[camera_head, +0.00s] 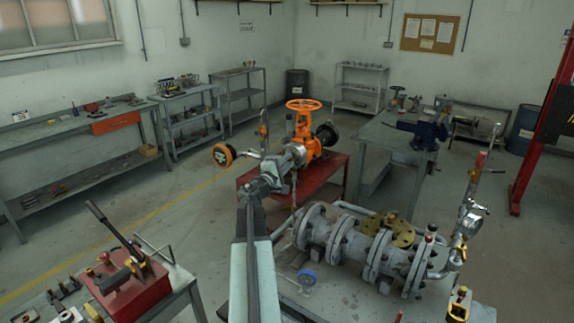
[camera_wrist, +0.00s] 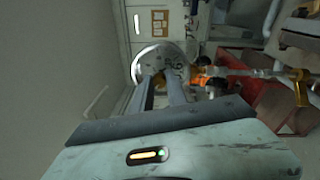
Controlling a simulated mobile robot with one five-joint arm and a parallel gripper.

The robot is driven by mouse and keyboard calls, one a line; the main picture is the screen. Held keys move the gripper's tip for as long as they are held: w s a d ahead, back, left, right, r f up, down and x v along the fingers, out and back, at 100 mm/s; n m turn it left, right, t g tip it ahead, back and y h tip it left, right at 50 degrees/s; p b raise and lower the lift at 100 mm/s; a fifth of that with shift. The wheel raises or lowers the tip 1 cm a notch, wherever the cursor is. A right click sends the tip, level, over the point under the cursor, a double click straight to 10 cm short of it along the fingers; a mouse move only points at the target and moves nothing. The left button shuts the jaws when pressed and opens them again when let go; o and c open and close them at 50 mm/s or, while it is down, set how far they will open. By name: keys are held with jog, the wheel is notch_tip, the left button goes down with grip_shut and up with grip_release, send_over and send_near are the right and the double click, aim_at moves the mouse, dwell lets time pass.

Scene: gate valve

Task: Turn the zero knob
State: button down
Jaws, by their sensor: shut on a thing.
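My gripper (camera_head: 268,181) reaches out in front of the orange gate valve (camera_head: 303,135). In the wrist view, my gripper (camera_wrist: 161,80) has its two long grey fingers pointing at a round grey metal disc (camera_wrist: 166,52). The fingers are shut on a small yellowish part (camera_wrist: 159,83) in front of the disc. This part may be the zero knob, but it is too small and too covered to be sure. In the head view, my gripper hides the place it holds.
The valve sits on a red stand (camera_head: 328,168). A flanged grey pipe assembly (camera_head: 365,250) lies on the bench to the right of my arm. A red hand pump (camera_head: 130,287) stands at the lower left. Open floor (camera_head: 165,220) lies to the left.

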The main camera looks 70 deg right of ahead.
jog(key=m+b, duration=0.1)
jog(key=m, duration=0.4)
jog(key=shift+f+m+g, duration=0.1)
jog(key=shift+m+g, duration=0.2)
jog(key=shift+m, duration=0.3)
jog(key=c, duration=1.3)
grip_release()
jog(key=v, duration=0.8)
jog(key=shift+b, duration=0.4)
